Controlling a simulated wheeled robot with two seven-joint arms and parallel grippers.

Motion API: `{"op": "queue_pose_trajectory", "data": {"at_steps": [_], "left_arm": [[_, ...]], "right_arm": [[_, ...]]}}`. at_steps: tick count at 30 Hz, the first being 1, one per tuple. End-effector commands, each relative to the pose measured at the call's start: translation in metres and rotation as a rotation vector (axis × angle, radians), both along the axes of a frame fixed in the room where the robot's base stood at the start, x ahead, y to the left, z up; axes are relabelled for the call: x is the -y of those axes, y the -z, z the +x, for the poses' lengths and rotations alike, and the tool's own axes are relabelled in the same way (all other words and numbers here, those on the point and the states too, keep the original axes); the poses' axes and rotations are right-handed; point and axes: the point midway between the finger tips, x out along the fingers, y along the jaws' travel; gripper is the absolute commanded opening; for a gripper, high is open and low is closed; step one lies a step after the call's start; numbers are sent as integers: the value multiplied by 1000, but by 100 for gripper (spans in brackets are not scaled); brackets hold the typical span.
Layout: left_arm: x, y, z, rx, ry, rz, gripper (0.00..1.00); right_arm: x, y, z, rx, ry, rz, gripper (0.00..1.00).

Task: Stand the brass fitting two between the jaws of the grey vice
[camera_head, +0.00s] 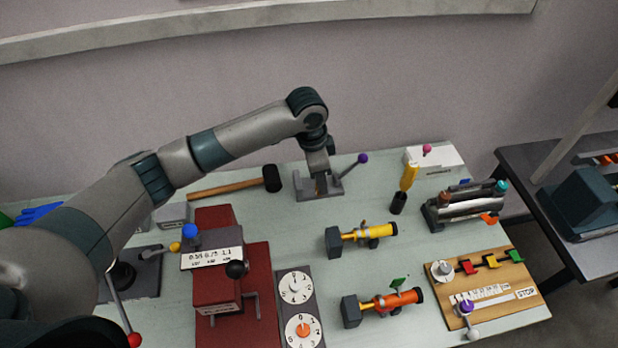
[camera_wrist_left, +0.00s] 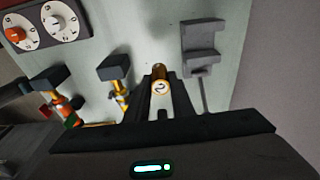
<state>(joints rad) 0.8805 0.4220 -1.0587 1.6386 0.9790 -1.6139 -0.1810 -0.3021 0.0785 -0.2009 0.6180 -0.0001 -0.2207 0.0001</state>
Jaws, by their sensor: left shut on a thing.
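The brass fitting two (camera_wrist_left: 160,82) is a small brass cylinder with a "2" on its pale end, held between the fingers of my left gripper (camera_wrist_left: 160,100). In the head view, my left gripper (camera_head: 319,184) points down, in line with the grey vice (camera_head: 304,186). The grey vice also shows in the wrist view (camera_wrist_left: 202,40), up and right of the fitting, apart from it in the picture. I cannot tell the height between them. The gripper partly hides the jaws in the head view. My right gripper is not in view.
A purple-tipped lever (camera_head: 362,158) rises at the vice's right. A black-headed mallet (camera_head: 272,178) lies left of it. A yellow tube (camera_head: 370,232) and an orange tube (camera_head: 396,300) with dark blocks stand nearer. A yellow-handled tool (camera_head: 409,175) is to the right.

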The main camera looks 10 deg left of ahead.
Motion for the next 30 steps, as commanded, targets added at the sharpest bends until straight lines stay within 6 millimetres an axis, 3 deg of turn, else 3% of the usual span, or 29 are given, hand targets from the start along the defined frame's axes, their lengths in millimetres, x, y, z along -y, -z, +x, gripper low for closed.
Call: {"op": "queue_pose_trajectory", "data": {"at_steps": [9, 10, 15, 21, 30], "left_arm": [[-29, 34, 49, -2, -5, 2, 0], [-30, 43, 52, 0, -3, 1, 0], [-40, 55, 70, 2, -1, 1, 0], [-47, 61, 83, 2, 0, 1, 0], [-49, 59, 86, 0, 0, 0, 0]], "right_arm": [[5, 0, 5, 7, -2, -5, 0], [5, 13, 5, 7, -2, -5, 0], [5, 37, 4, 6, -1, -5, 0], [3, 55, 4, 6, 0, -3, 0], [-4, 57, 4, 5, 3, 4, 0]]}}
